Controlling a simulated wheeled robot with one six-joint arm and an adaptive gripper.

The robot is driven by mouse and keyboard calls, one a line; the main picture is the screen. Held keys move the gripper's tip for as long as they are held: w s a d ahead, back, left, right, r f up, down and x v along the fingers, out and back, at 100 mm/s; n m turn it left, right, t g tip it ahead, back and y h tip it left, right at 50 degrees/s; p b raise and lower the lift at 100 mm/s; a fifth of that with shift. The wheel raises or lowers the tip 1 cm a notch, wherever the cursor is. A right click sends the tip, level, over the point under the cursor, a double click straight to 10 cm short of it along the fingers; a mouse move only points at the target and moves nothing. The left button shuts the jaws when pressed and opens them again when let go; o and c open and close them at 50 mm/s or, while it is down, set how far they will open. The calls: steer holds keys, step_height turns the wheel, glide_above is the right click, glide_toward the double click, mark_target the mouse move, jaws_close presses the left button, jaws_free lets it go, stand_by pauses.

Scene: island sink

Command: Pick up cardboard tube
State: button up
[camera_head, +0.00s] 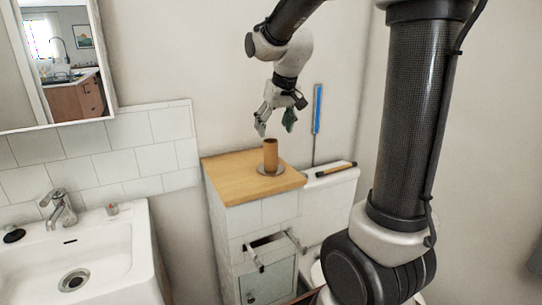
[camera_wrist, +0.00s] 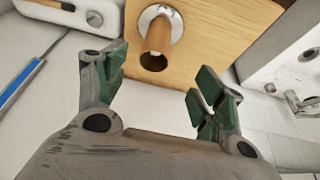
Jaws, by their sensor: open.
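The brown cardboard tube (camera_head: 270,155) stands upright on a round grey base (camera_head: 262,170) on the wooden top of a small cabinet. In the wrist view the tube (camera_wrist: 157,40) shows its dark open end, with the pale round base (camera_wrist: 174,22) behind it. My gripper (camera_head: 275,130) is open and empty, above the tube and apart from it. In the wrist view its green-padded fingers (camera_wrist: 158,95) are spread, and the tube appears beyond the gap between them.
The wooden cabinet top (camera_head: 225,180) is otherwise clear. Right of it, a dark-and-wood-coloured stick (camera_head: 330,170) lies on the white toilet tank. A blue-handled tool (camera_head: 317,108) stands against the wall. A sink (camera_head: 75,250) with a tap is at left.

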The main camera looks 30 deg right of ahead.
mark_target(271, 142)
steer(key=x, duration=0.8)
steer(key=shift+w+d, duration=0.4)
steer(key=shift+r, duration=0.1)
steer(key=c, duration=0.8)
